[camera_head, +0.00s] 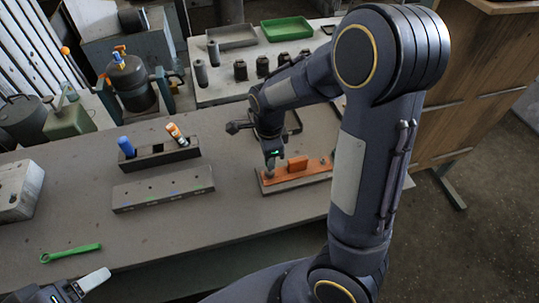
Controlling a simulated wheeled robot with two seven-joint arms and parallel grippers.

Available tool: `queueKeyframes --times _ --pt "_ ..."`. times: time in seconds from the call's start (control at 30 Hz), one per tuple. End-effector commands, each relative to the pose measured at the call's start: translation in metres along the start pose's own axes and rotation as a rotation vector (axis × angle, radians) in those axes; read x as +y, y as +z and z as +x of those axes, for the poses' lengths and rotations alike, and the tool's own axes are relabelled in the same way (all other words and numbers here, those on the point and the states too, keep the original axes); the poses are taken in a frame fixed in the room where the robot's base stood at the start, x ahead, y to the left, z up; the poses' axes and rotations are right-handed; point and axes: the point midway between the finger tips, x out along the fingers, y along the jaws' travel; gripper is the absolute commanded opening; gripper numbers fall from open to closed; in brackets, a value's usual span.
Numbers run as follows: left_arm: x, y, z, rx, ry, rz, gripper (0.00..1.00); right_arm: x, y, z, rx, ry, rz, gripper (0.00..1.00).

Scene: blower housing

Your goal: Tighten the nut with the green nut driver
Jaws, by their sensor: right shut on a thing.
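My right gripper (270,148) points down over the orange part (298,168) on the bench and is shut on the green nut driver (274,152). Only a small green patch of the driver shows between the fingers. Its lower end comes down at the left end of the orange part; I cannot tell whether it touches. The nut is too small or hidden to make out. The orange part lies on a grey base plate (315,180). My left gripper (76,290) is at the bottom left edge, partly cut off, with a pale fingertip showing.
A dark rack (160,158) holds a blue-handled driver (126,146) and an orange-and-white one (176,133). A grey block with holes (163,188) lies in front. A green wrench (70,253) lies at the left.

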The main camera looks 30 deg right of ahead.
Motion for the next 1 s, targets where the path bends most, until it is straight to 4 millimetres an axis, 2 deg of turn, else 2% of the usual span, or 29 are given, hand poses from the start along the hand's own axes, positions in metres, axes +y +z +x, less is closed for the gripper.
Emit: queueKeyframes --times 0.57,1.0 --pt "0.008 -0.008 -0.017 0.000 0.000 0.000 0.74 0.000 0.000 -0.021 0.000 -0.001 -0.001 0.00" --pt "0.009 -0.010 -0.020 0.000 0.000 0.000 0.74 0.000 0.000 -0.065 -0.002 -0.002 -0.001 0.00"
